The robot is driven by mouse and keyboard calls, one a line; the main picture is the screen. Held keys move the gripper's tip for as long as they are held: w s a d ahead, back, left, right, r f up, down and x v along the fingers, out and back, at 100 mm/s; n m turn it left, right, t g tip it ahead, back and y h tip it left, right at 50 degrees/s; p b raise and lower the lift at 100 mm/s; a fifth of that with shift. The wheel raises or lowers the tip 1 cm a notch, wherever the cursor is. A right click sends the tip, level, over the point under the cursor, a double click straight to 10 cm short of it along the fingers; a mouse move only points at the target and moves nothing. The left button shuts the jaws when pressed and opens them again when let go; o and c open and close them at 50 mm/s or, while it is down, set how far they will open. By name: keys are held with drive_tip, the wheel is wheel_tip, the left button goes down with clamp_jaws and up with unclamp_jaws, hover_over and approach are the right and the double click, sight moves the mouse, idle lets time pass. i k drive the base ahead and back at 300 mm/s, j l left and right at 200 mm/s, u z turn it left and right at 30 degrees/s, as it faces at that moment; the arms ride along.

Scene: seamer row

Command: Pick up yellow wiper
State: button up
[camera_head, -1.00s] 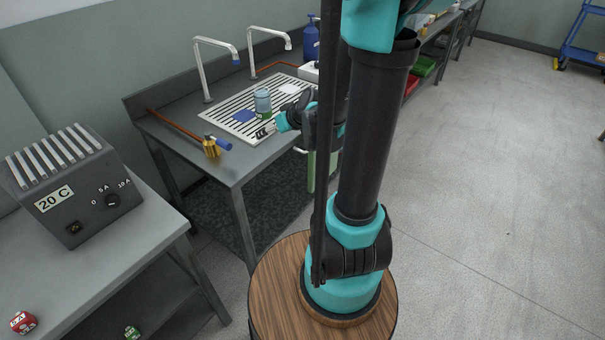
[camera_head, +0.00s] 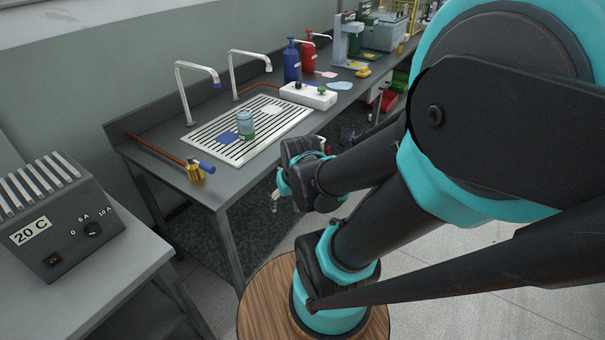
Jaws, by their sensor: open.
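I cannot clearly make out a yellow wiper. A small yellow item (camera_head: 363,72) lies far back on the bench by a grey-green machine, too small to identify. A blue cloth (camera_head: 228,138) and a white cloth (camera_head: 271,109) lie on the slotted drain tray (camera_head: 212,131). A pink cloth (camera_head: 326,74) and a light blue cloth (camera_head: 340,86) lie further along the bench. My gripper (camera_head: 277,197) is open, at the bench's front edge, right of and nearer than the tray. Its fingers are small and partly hidden by my wrist.
A jar (camera_head: 245,126) stands on the tray. Two taps (camera_head: 183,95) rise behind it. A brass-ended hose (camera_head: 194,171) lies at the front left. A white box (camera_head: 308,95), a blue bottle (camera_head: 291,61) and a red bottle (camera_head: 308,55) stand further back. My arm covers the right side.

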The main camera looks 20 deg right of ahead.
sight(364, 72)
drive_tip(key=i+l+z, duration=0.4)
drive_tip(key=i+l, duration=1.05)
drive_tip(key=i, duration=0.2)
